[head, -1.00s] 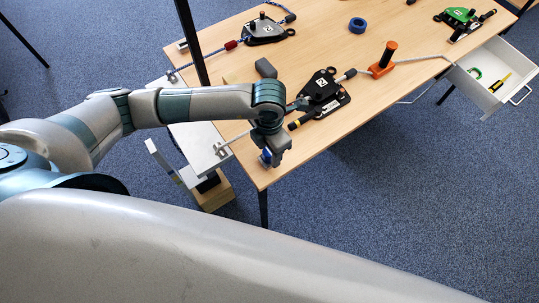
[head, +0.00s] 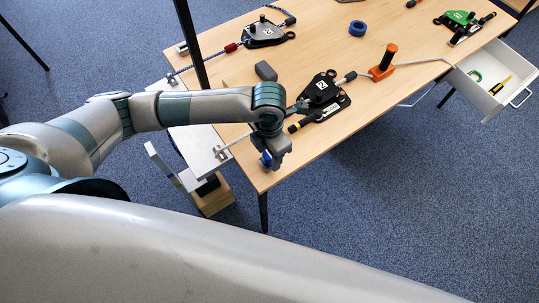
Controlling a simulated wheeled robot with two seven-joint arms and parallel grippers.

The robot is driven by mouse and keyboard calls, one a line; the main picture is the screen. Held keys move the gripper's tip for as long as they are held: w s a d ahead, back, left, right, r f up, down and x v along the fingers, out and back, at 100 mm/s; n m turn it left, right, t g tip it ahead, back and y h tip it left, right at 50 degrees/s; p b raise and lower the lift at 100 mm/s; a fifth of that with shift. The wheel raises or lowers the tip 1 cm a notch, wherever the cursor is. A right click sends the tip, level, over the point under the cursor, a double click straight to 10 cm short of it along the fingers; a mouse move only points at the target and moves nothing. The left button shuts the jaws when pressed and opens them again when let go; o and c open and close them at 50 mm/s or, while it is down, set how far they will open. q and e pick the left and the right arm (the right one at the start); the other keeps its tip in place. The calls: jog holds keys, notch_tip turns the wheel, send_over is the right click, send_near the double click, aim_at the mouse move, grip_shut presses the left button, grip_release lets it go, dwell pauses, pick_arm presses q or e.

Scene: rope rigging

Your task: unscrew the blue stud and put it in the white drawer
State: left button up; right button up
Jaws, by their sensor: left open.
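My left gripper (head: 271,161) points down at the table's near left corner and is open. A small blue piece (head: 265,160) shows at its fingertips. It looks like the blue stud, but the gripper hides most of it, and I cannot tell whether the fingers touch it or whether it is screwed in. The white drawer (head: 513,93) is pulled out at the table's right side, far from this gripper. It holds a yellow and black screwdriver and a green curved piece. My right gripper is not in view.
The wooden table (head: 310,42) carries a black pulley device (head: 322,90), an orange handle (head: 386,62), a grey block (head: 265,70) and a blue ring (head: 357,28). A dark upright pole (head: 190,42) stands behind my left arm. A green device (head: 458,19) sits near the drawer.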

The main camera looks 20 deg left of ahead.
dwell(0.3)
pick_arm(q)
grip_shut()
dwell(0.6)
dwell(1.0)
jog(key=n+p, duration=0.1)
jog(key=n, duration=0.3)
jog(key=shift+r+n, duration=0.1)
jog(key=shift+n, duration=0.9)
jog(key=shift+p, duration=0.3)
